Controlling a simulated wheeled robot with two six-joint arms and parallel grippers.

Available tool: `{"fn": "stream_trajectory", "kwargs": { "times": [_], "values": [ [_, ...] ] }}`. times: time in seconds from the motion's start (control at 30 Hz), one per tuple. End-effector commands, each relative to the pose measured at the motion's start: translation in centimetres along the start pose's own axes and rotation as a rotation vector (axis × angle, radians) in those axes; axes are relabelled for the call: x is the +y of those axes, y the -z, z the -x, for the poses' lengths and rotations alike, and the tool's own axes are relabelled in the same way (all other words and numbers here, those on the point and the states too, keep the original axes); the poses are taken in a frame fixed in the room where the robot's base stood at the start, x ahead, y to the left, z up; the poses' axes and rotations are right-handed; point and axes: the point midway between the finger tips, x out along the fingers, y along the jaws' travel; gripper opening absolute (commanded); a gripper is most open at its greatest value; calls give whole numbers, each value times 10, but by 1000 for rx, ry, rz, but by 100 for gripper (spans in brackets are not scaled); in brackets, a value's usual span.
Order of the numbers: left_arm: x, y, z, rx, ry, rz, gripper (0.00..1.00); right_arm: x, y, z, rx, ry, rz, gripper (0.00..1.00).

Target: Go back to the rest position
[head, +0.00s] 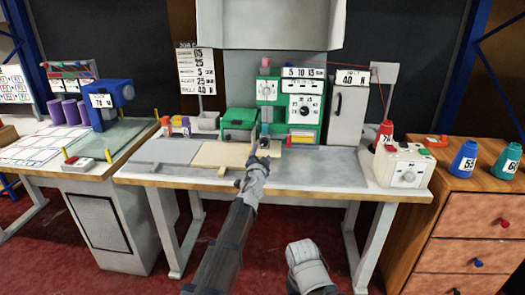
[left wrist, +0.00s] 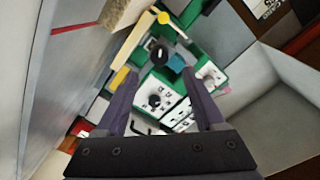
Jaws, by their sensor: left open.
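My left gripper (head: 259,150) reaches over the middle of the grey workbench (head: 325,165), in front of the green machine (head: 268,92). In the left wrist view its two dark fingers (left wrist: 160,75) stand apart with nothing held between them. The green machine (left wrist: 158,95), with its white dial panels, shows beyond and between the fingers. A pale part of my right arm shows low in the head view, but its fingers cannot be seen.
A tan board (head: 222,153) lies on the bench near my left gripper. A green box (head: 238,122) stands behind it. A white dial box (head: 403,165) with a red cone is at the bench's right end. Blue and teal cones stand on a wooden drawer cabinet (head: 470,215).

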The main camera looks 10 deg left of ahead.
Motion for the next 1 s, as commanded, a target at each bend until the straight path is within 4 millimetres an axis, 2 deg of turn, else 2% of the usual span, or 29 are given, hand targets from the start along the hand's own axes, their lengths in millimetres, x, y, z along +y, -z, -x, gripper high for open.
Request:
{"fn": "stream_trajectory", "kwargs": {
  "times": [0.27, 0.37, 0.47, 0.57, 0.67, 0.77, 0.83, 0.9, 1.0],
  "values": [
    [-1, 0, 1, -3, 1, 1, 71, 0, 0, 1, 0, 0, 0, 50],
    [-9, 4, 11, -41, 11, 24, 71, 1, -1, 14, 0, 0, 0, 50],
    [-24, 5, 36, -154, 27, 80, 71, 4, -2, 42, 0, 0, 0, 50],
    [-34, 1, 78, -335, 20, 159, 71, 8, -5, 78, 0, 0, 0, 50],
    [-31, -6, 129, -539, -32, 230, 71, 11, -6, 112, 0, 0, 0, 50],
    [-19, -8, 189, -744, -127, 284, 71, 14, -8, 144, 0, 0, -1, 50],
    [-9, -5, 237, -884, -219, 309, 71, 16, -10, 167, 0, 0, -1, 50],
    [2, 2, 284, -1011, -324, 324, 71, 18, -11, 186, 0, 0, -1, 50],
    [14, 15, 344, -1155, -471, 326, 71, 20, -12, 208, 0, 0, -1, 50]
  ]
}}
